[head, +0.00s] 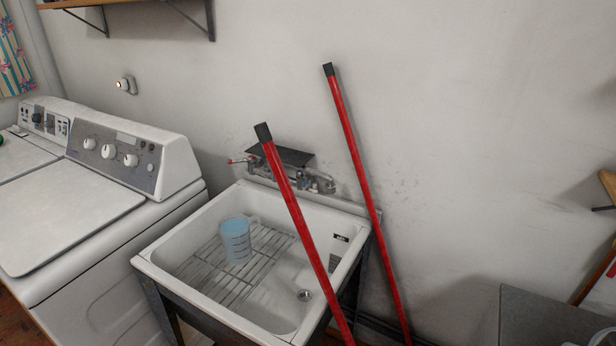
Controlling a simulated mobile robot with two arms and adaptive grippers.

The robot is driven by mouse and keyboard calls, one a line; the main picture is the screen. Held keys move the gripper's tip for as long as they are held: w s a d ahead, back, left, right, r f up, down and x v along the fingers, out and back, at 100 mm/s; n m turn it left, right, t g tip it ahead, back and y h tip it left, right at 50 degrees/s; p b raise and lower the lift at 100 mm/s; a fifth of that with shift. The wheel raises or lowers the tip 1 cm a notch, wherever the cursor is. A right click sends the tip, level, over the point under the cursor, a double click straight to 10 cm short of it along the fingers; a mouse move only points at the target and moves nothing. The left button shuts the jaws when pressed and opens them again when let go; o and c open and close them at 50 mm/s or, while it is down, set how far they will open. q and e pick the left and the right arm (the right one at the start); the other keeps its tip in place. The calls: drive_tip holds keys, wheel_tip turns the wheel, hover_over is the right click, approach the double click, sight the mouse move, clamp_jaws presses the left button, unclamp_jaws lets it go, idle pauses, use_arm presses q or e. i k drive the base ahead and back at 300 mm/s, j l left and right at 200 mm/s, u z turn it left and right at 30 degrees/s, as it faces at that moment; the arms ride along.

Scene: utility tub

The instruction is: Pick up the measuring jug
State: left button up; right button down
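The measuring jug (235,243) is a translucent light-blue jug with dark markings on its side. It stands upright on a wire rack (213,277) inside the white utility tub (166,246). Its handle shows on its right side. Neither of my grippers shows in the head view.
Two red poles with black ends stand near the tub: one (305,231) crosses in front of its right part, the other (356,155) leans by the wall. A faucet (318,182) is at the tub's back. A white washer (75,215) stands left. A grey surface (545,320) is lower right.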

sight(234, 230)
drive_tip(key=z, duration=2.2)
drive_tip(key=u, duration=2.65)
drive_tip(key=i+l+u, duration=0.15)
drive_tip(key=u, duration=0.25)
drive_tip(key=i+l+u, duration=0.15)
drive_tip(key=u, duration=0.25)
drive_tip(key=i+l+u, duration=0.1)
drive_tip(key=l+u, duration=0.3)
drive_tip(key=j+u, duration=0.2)
